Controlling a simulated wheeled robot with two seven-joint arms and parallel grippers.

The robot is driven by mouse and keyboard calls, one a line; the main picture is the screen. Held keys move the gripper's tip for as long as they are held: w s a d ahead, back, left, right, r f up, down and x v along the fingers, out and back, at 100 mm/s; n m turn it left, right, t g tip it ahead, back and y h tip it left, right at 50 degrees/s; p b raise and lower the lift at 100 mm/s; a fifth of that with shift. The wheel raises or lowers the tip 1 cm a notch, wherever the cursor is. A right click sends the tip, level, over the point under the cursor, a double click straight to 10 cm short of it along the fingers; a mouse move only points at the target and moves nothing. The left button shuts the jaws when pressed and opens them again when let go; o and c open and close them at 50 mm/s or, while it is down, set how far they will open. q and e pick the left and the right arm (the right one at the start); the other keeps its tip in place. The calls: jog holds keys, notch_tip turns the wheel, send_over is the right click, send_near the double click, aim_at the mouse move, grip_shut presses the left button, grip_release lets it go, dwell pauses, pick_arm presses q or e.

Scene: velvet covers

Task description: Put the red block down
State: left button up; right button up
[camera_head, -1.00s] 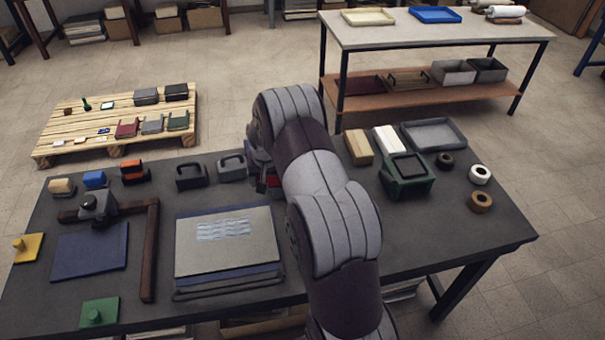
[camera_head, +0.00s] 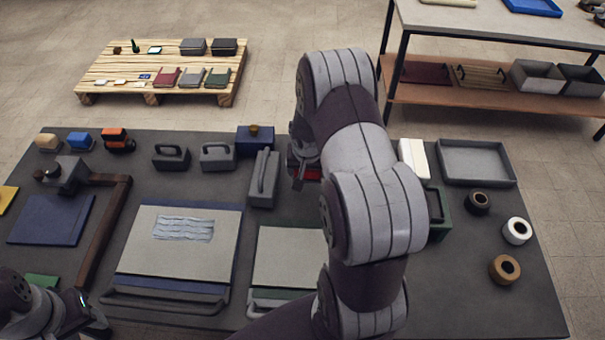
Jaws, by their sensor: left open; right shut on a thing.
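The red block (camera_head: 309,174) is partly visible at the back middle of the dark table, just left of my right arm. My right gripper (camera_head: 303,167) is shut on it; its fingers are mostly hidden by my own arm. I cannot tell whether the block touches the table. My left gripper (camera_head: 92,322) is at the bottom left corner, open and apart from the block, with its fingertips hard to make out.
A blue box (camera_head: 255,139) and a grey handled tool (camera_head: 264,180) stand close left of the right gripper. Grey boards (camera_head: 182,243) lie in front. A grey tray (camera_head: 476,163), a white block (camera_head: 413,160) and several tape rolls (camera_head: 516,231) are on the right.

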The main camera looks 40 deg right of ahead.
jog(key=w+f, duration=0.1)
jog(key=w+d+f, duration=0.1)
jog(key=shift+w, duration=0.35)
jog(key=f, duration=0.3)
jog(key=shift+a+f, duration=0.25)
jog(key=shift+f, duration=0.15)
pick_arm(q)
jog(key=shift+d+r, duration=0.3)
jog(key=shift+d, duration=0.2)
pick_arm(e)
jog(key=shift+d+f, duration=0.1)
jog(key=shift+d, duration=0.1)
